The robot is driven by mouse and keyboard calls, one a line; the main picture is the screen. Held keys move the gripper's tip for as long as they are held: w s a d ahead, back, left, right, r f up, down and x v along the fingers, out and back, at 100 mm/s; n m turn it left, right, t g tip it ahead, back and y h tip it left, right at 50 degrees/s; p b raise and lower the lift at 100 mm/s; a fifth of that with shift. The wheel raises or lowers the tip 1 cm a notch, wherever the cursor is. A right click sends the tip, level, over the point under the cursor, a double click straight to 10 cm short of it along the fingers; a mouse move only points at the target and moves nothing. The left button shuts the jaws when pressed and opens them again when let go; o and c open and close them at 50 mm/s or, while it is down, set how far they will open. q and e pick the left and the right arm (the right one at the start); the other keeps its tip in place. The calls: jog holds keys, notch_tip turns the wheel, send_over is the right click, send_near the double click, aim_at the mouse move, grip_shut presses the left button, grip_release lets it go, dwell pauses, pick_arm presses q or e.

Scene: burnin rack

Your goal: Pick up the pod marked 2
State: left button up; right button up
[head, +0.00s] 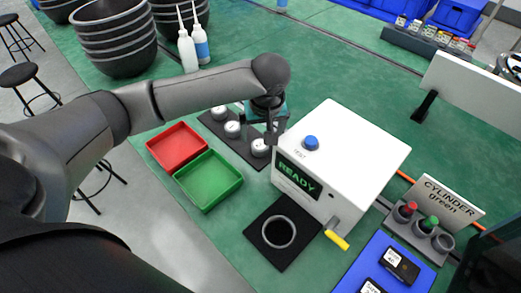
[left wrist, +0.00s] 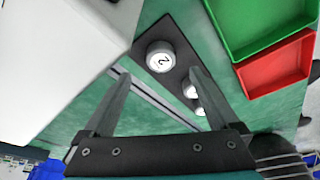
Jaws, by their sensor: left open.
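The pod marked 2 (left wrist: 159,57) is a round grey pod with a white top and a dark numeral. It stands on a dark strip (left wrist: 185,38). In the head view it is the pod (head: 259,149) nearest the white box, partly beside my fingers. Two more pods stand in line on the strip, one in the middle (head: 232,129) and one at the far end (head: 219,112); their marks are unreadable. My left gripper (left wrist: 159,78) is open and empty. Its fingers point toward pod 2, which shows between and just beyond the tips. My right gripper is not seen.
A white box (head: 350,150) with a READY display and blue button stands close right of the gripper. A red tray (head: 178,146) and a green tray (head: 209,180) lie left of the pods. A black pad with a ring (head: 278,232) lies in front of the box.

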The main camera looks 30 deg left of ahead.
aim_at(260, 145)
pick_arm(q)
jog(key=shift+w+a+f, duration=0.15)
jog(key=shift+f, duration=0.5)
jog(key=b+x, duration=0.2)
jog(key=x, duration=0.3)
jog(key=shift+f, duration=0.1)
jog(key=c, duration=1.4)
